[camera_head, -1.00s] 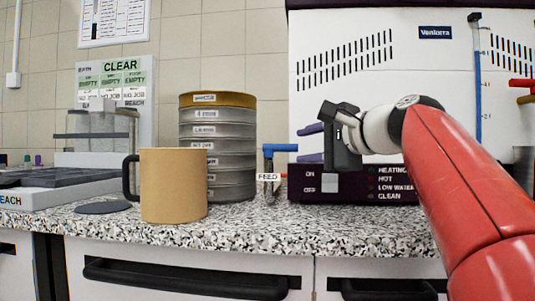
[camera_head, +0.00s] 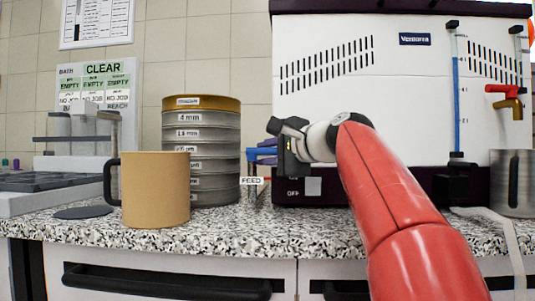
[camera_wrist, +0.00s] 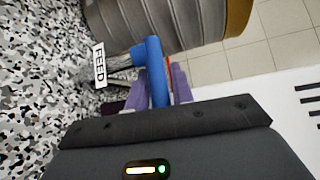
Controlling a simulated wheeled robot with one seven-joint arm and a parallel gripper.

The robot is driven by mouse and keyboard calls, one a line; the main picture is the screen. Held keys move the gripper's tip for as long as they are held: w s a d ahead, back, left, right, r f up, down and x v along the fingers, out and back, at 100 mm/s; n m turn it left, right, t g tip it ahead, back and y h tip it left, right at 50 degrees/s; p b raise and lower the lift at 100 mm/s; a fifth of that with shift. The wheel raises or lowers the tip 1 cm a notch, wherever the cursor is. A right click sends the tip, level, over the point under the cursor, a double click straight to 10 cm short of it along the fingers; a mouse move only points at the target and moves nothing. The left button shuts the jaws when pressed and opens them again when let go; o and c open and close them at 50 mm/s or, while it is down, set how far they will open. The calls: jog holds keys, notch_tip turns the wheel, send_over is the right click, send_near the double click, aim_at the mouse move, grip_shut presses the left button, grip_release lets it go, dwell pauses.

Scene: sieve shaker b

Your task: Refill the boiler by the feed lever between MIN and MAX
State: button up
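The boiler (camera_head: 330,120) is a white machine with a dark base. Its sight tube (camera_head: 456,100) shows a blue column reaching near the top; its marks are too small to read. The feed lever has a blue handle (camera_wrist: 157,72), and the white FEED tag (camera_head: 251,181) is beside it; the tag also shows in the wrist view (camera_wrist: 99,64). My gripper (camera_head: 254,157) is at the lever. In the wrist view its purple fingers (camera_wrist: 160,90) are apart, one on each side of the blue handle. I cannot tell whether they touch it.
A sieve stack (camera_head: 205,150) stands close left of the lever. A tan mug (camera_head: 155,190) stands in front of it. A steel cup (camera_head: 512,183) is below a red-handled tap (camera_head: 507,91) at right. The speckled counter (camera_head: 220,232) is clear in front of the lever.

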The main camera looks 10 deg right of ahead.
grip_shut()
jog(key=shift+s+m+h, duration=0.1)
jog(key=shift+m+h, duration=0.2)
jog(key=shift+s+a+r+m+t+h+p, duration=0.1)
jog(key=shift+s+m+t+h+p, duration=0.05)
jog(key=shift+m+t+h+p, duration=0.35)
jog(key=m+h+p, duration=0.1)
jog(key=h, duration=0.1)
jog(key=m+h+p, duration=0.1)
jog(key=p, duration=0.1)
jog(key=shift+s+r+t+h+p, duration=0.2)
jog(key=shift+s+t+h+p, duration=0.1)
jog(key=shift+s+t+h, duration=0.1)
jog(key=m+h+p, duration=0.2)
jog(key=shift+s+f+p, duration=0.15)
jog(key=shift+s+p, duration=0.05)
jog(key=shift+p, duration=0.1)
jog(key=shift+f+m+h+p, duration=0.1)
jog(key=shift+m+h+p, duration=0.2)
jog(key=shift+h, duration=0.2)
jog(key=shift+s+f+h, duration=0.1)
jog(key=shift+h, duration=0.2)
